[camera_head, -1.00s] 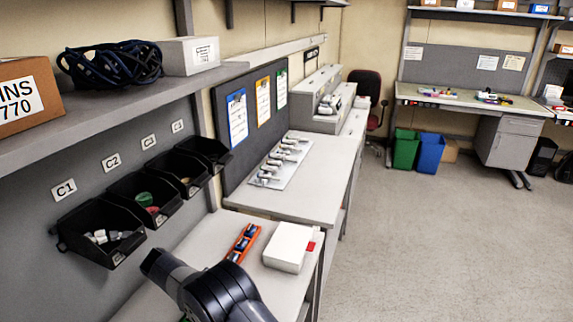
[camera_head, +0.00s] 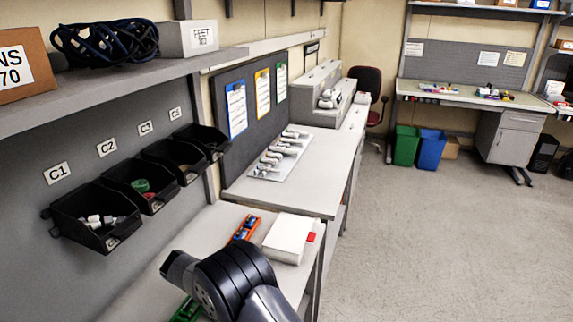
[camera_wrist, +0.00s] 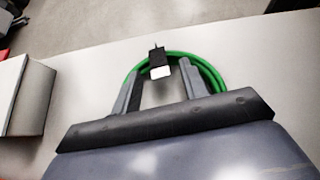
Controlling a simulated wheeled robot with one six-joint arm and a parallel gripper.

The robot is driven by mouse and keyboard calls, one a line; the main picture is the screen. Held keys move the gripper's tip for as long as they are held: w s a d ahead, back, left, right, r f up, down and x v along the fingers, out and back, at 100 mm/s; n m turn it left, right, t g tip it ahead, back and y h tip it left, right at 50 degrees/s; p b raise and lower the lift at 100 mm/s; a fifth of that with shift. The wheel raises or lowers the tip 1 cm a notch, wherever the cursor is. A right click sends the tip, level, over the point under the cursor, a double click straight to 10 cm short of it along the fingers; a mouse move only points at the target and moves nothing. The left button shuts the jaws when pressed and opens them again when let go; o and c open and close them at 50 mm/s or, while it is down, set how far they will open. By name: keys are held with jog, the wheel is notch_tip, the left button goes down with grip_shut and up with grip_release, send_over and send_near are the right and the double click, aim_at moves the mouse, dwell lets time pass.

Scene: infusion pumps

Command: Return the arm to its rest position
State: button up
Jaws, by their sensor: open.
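My arm (camera_head: 228,280) rises from the bottom edge of the head view, over the near bench. The gripper's fingers cannot be made out there. In the wrist view my gripper (camera_wrist: 162,66) is open, with its two grey fingers apart. A coiled green cable (camera_wrist: 210,74) shows beyond and between the fingers, above the pale bench top. A small black and white piece (camera_wrist: 160,70) sits at the coil, between the fingertips. Whether the cable touches the fingers, I cannot tell.
A white box (camera_head: 288,238) and an orange rack with blue parts (camera_head: 243,229) stand on the near bench (camera_head: 215,228). A green item (camera_head: 187,310) lies beside my arm. Black bins (camera_head: 95,218) hang left, below a shelf (camera_head: 120,95). The floor right is clear.

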jog(key=y, duration=0.1)
jog(key=d+r+y, duration=0.1)
jog(key=y, duration=0.1)
jog(key=shift+s+t, duration=0.1)
jog(key=shift+t, duration=0.2)
jog(key=shift+s+d+r+t+y+b, duration=0.15)
jog(key=shift+d+r+y+b, duration=0.2)
jog(key=shift+y, duration=0.45)
jog(key=shift+w+d+r+t+y+b, duration=0.15)
jog(key=shift+y+b, duration=0.25)
jog(key=shift+y, duration=0.4)
jog(key=b+v, duration=0.1)
jog(key=v, duration=0.8)
jog(key=shift+r, duration=0.35)
jog(key=shift+s+d, duration=0.1)
jog(key=shift+s, duration=0.05)
